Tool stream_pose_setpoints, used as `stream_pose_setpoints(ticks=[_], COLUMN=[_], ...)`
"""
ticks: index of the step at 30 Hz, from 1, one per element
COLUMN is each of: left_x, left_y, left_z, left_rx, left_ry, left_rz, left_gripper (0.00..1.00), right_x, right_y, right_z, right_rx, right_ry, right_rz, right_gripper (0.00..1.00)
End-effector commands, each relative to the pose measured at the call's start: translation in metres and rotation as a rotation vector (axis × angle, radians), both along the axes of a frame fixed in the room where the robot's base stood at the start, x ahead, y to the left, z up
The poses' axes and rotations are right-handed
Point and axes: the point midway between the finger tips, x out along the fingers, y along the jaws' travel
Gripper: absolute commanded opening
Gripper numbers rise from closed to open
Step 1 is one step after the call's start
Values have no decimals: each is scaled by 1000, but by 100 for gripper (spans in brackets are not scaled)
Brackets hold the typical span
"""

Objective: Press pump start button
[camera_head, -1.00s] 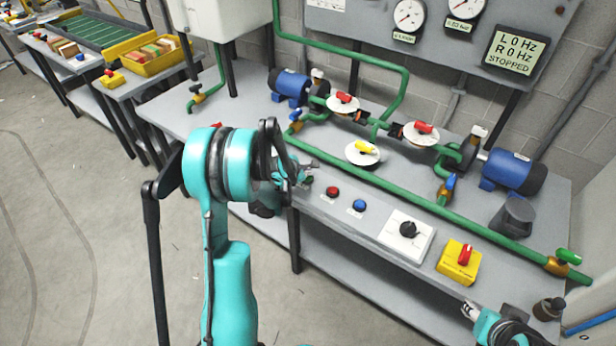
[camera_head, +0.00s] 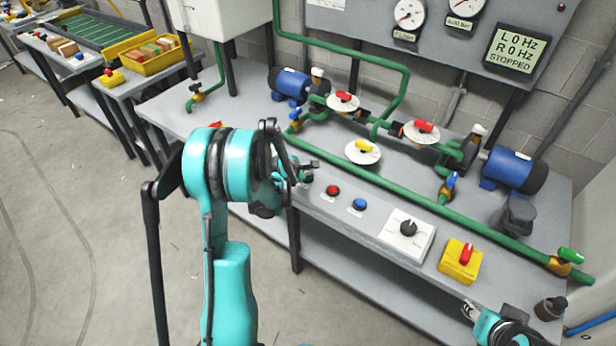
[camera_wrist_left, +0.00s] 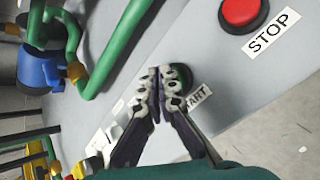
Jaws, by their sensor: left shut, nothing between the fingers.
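The start button (camera_wrist_left: 180,73) shows as a dark green cap in the left wrist view, partly hidden behind my fingertips. Its label (camera_wrist_left: 201,95) is partly covered, with "ART" readable. My left gripper (camera_wrist_left: 160,72) is shut and empty, its tips over or beside the button; contact cannot be told. In the head view my left gripper (camera_head: 312,167) is at the bench's front edge, left of the red stop button (camera_head: 332,190). The stop button also shows in the left wrist view (camera_wrist_left: 240,10). My right gripper (camera_head: 468,307) is at lower right, too small to tell its jaws.
A blue button (camera_head: 359,204), a dial on a white plate (camera_head: 392,239) and a yellow switch box (camera_head: 459,262) line the front edge. Green pipes (camera_head: 410,193) and blue pumps (camera_head: 515,170) stand behind.

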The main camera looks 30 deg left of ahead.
Motion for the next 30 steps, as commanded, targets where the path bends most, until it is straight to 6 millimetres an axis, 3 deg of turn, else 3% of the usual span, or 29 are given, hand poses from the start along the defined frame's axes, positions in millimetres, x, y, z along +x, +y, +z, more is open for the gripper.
stream_pose_setpoints(ticks=[17, 30], left_x=[0, 0], left_y=[0, 0], left_z=[-4, 8], left_rx=[0, 0], left_ry=[0, 0], left_rz=[0, 0], left_gripper=[0, 0], right_x=[0, 0], right_y=[0, 0], right_z=[-4, 2], right_rx=[0, 0], right_ry=[0, 0], right_rz=[0, 0], right_gripper=[40, 40])
